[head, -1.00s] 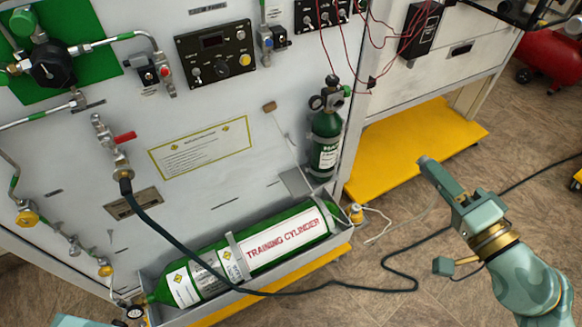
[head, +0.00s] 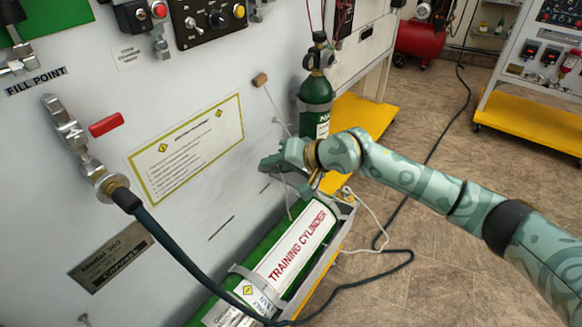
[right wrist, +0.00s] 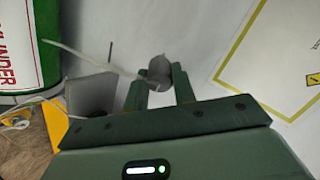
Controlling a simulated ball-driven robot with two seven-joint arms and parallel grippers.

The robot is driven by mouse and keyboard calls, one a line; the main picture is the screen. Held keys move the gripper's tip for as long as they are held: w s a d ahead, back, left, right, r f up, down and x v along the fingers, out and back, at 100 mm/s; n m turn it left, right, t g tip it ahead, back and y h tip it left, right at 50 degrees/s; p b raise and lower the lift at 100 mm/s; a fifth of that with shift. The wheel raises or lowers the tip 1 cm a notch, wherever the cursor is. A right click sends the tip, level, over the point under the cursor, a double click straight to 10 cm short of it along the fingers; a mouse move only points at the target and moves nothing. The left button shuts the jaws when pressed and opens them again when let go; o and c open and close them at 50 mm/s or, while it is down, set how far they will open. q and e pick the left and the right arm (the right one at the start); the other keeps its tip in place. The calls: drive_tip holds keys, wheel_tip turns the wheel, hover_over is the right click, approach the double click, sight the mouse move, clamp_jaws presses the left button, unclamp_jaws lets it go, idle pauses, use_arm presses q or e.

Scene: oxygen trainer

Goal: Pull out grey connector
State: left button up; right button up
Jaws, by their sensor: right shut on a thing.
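The grey connector (right wrist: 159,70) is a short grey cylinder in the right wrist view, close to the white panel. A thin pale cord runs from near it to the upper left. My right gripper (right wrist: 160,84) has one finger on each side of it and is shut on it. In the head view my right gripper (head: 266,164) is at the panel, above the green training cylinder (head: 290,240); the connector cannot be made out there. Whether the connector still sits in the panel cannot be told. My left gripper is not in view.
A small green bottle (head: 316,92) stands behind my right gripper. A brown block (head: 259,79) with a thin cord is on the panel above. Open floor lies to the right.

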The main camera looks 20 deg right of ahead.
drive_tip(key=w+d+f+b, duration=0.1)
drive_tip(key=w+d, duration=0.1)
drive_tip(key=w+d+f+m+h+b, duration=0.1)
drive_tip(key=w+d, duration=0.1)
drive_tip(key=w, duration=0.1)
drive_tip(key=w+d+f+h+b, duration=0.1)
drive_tip(key=w+d, duration=0.1)
drive_tip(key=d, duration=0.1)
drive_tip(key=shift+w+d+f+m, duration=0.1)
drive_tip(key=shift+w+f+m, duration=0.1)
drive_tip(key=shift+f+m, duration=0.1)
drive_tip(key=shift+f+b, duration=0.35)
drive_tip(key=shift+f, duration=0.2)
wheel_tip(320, 180, down, 3)
drive_tip(key=shift+r+b, duration=0.1)
drive_tip(key=shift+b, duration=0.5)
drive_tip(key=shift+f, duration=0.35)
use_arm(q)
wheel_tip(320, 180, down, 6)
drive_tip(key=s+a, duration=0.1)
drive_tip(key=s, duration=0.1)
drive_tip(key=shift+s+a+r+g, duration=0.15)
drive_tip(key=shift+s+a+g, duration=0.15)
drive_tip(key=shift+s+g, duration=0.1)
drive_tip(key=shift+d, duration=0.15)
use_arm(e)
drive_tip(key=shift+f, duration=0.25)
